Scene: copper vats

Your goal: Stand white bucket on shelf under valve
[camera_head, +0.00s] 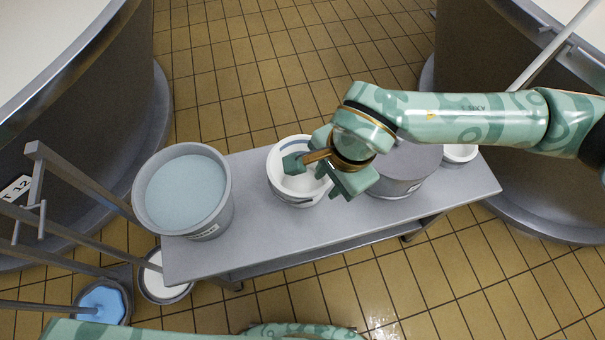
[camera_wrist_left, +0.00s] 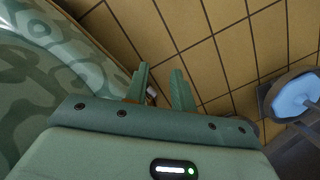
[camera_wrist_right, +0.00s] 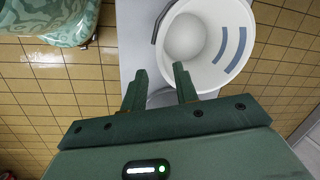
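A white bucket with blue stripes (camera_head: 275,160) stands on a grey bench (camera_head: 270,232). My right gripper (camera_head: 312,178) is over its right part, fingers apart, and hides some of it. In the right wrist view the open fingers (camera_wrist_right: 158,72) are at the near side of the white bucket (camera_wrist_right: 205,75), with nothing seen held between them. Its dark handle is at the left of its rim. My left gripper (camera_wrist_left: 160,72) is open and empty over the tiled floor. I cannot make out a valve, nor tell which surface is the shelf under it.
A large grey bucket of pale blue liquid (camera_head: 222,205) stands at the bench's left end. A grey round pot (camera_head: 405,170) and a small white container (camera_head: 460,154) are right. A white container (camera_head: 165,288) and a blue-topped one (camera_head: 102,300) sit low left. Vats flank the bench.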

